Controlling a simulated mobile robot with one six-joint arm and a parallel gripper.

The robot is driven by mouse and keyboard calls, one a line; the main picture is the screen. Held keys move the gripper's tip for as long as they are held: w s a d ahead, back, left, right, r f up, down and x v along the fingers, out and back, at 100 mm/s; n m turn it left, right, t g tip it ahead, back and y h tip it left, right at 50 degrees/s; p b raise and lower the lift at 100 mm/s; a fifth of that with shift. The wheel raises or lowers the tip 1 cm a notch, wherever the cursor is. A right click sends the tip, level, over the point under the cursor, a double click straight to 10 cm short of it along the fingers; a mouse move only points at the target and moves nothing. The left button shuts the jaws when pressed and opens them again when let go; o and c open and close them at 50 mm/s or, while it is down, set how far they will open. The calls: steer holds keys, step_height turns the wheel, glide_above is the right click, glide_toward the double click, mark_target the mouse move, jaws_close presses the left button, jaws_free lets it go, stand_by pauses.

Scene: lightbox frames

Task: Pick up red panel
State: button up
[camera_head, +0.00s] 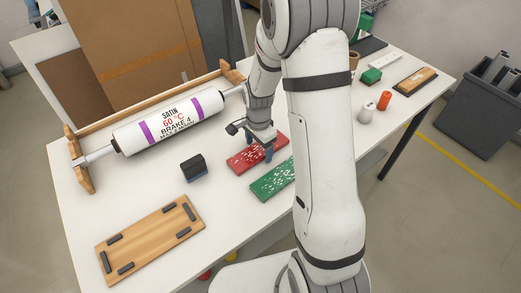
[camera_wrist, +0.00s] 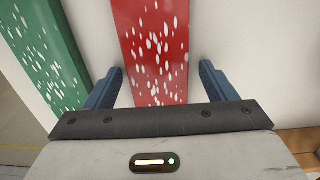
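The red panel (camera_head: 257,153) lies flat on the white table, with white speckles on its face. In the wrist view the red panel (camera_wrist: 152,45) runs up from between my fingers. My gripper (camera_head: 262,150) is over the panel's right part in the head view. In the wrist view my gripper (camera_wrist: 162,85) is open, one blue finger on each side of the panel, with gaps of white table showing beside it. The near end of the panel is hidden behind the gripper body.
A green speckled panel (camera_head: 272,182) lies close beside the red one; it also shows in the wrist view (camera_wrist: 45,50). A dark block (camera_head: 194,168), a wooden board (camera_head: 150,238) with dark pegs and a large roller (camera_head: 170,121) are on the table (camera_head: 225,215). Small bottles stand right.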

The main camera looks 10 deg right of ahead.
steer(key=c, duration=1)
steer(key=shift+r, duration=0.15)
